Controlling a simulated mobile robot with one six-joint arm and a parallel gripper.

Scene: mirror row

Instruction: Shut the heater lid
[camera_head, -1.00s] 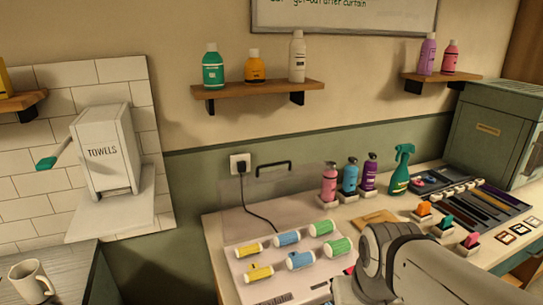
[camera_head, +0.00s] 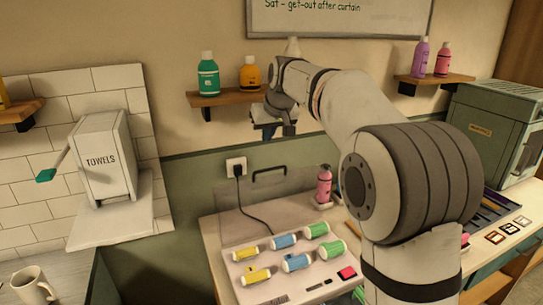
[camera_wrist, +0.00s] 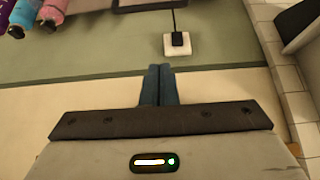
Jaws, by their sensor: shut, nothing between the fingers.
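The heater (camera_head: 290,289) is a pale box on the counter holding several yellow, blue and green rollers. Its clear lid (camera_head: 236,222) stands raised at the back, with a dark handle (camera_head: 269,173) along its top. My gripper (camera_head: 276,134) is in the air above the handle, apart from it, just below the left shelf. In the wrist view my gripper (camera_wrist: 159,72) has its two fingers together and empty. A dark bar at the top edge there looks like the handle (camera_wrist: 150,6).
A wall socket (camera_head: 236,167) with a black cord is left of the handle. A pink bottle (camera_head: 323,186) stands right of the lid. The wooden shelf (camera_head: 225,99) with bottles is close to my gripper. My arm hides the counter's middle.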

